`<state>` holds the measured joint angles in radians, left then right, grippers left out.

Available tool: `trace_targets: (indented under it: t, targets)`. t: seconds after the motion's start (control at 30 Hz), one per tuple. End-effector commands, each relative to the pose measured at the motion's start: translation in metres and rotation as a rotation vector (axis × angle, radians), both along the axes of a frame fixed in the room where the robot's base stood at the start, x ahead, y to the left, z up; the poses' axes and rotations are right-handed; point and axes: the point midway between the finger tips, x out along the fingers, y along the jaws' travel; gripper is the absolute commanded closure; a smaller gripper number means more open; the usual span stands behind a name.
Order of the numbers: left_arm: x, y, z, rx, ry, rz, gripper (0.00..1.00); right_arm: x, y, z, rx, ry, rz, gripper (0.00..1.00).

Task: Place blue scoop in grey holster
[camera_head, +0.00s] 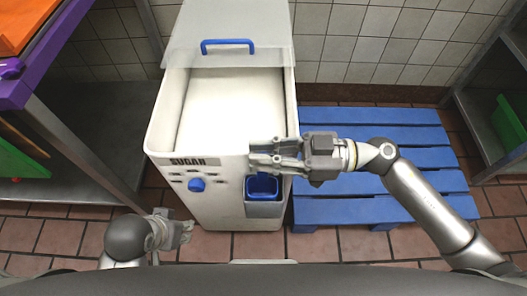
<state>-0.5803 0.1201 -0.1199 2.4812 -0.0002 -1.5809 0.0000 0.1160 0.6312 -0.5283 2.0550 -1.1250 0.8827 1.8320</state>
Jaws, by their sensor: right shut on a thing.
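A white bin labelled SUGAR (225,107) stands in the middle with its clear lid raised and white contents inside. The grey holster (263,209) hangs on its front, at the right side. The blue scoop (262,187) shows inside the holster's mouth, just below my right gripper. My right gripper (262,158) is shut at the bin's front right corner, above the holster; its fingers hide part of what they hold, seemingly the scoop's handle. My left gripper (186,228) is low at the bin's front left, away from the holster; its fingers are too unclear to judge.
A blue pallet (400,133) lies on the tiled floor to the right, under my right arm. Metal shelving (85,150) stands at the left and another rack (472,125) at the right. A blue lid handle (228,43) and blue knob (197,184) are on the bin.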

Motion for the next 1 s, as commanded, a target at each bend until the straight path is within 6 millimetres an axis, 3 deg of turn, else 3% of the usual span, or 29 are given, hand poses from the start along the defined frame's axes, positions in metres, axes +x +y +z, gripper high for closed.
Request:
trace_targets:
  t: [0.4,0.43,0.6,1.0]
  targets:
    - [0.000,0.000,0.002,0.000,0.000,0.000,0.66,0.000,0.000,-0.012,-0.002,0.002,0.000,1.00]
    - [0.000,0.000,0.002,0.000,0.000,0.000,0.66,0.000,0.000,-0.012,-0.003,0.003,0.000,0.84]
    - [0.000,0.000,0.002,0.000,0.000,0.000,0.66,-0.001,0.000,-0.014,-0.006,0.006,0.000,0.65]
    - [0.000,0.000,0.001,0.000,0.000,0.000,0.66,-0.001,0.000,-0.017,-0.009,0.010,0.000,0.65]
